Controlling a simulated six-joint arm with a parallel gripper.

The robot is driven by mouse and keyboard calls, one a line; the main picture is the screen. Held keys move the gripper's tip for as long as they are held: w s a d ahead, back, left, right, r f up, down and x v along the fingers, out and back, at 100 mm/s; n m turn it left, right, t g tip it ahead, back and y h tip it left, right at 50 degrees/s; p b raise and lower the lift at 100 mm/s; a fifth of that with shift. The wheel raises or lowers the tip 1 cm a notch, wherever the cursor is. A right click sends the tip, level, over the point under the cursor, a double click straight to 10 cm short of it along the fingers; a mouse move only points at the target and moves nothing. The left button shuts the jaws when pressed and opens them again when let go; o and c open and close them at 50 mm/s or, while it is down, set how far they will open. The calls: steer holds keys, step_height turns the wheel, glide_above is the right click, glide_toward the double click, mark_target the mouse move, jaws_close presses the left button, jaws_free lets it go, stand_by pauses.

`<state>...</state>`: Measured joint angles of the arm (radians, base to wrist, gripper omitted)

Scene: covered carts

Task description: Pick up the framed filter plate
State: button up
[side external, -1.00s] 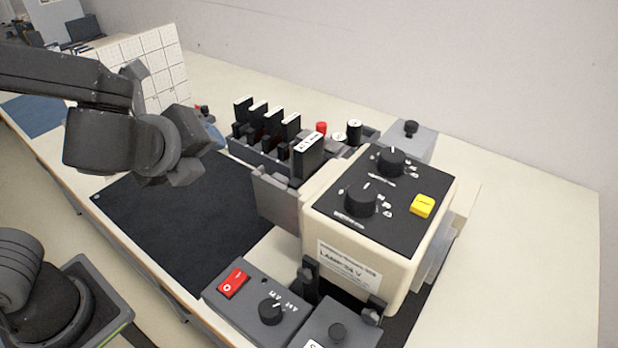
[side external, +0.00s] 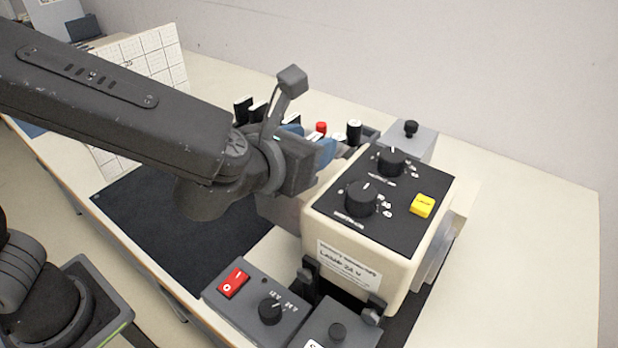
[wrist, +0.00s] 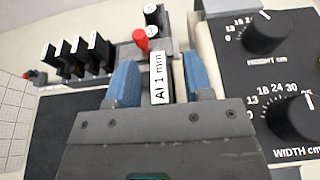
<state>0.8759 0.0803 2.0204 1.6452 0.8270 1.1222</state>
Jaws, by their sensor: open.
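The framed filter plate (wrist: 160,80) has a white top edge reading "Al 1 mm" and stands between my fingers in the wrist view. My gripper (wrist: 161,88) is open, with one blue fingertip on each side of the plate. A gap shows on both sides; I cannot tell how deep the fingers reach. In the side view my gripper (side external: 309,139) is beside the cream box and hides most of the plate.
Several other dark plates (wrist: 78,48) stand in a row at the left. A red-capped post (wrist: 141,40) is close behind my left finger. The cream lamp box (side external: 345,235) with knobs is close on the right. A switch box (side external: 250,305) stands in front.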

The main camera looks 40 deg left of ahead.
steer(key=shift+w, duration=0.2)
jaws_close()
stand_by(0.3)
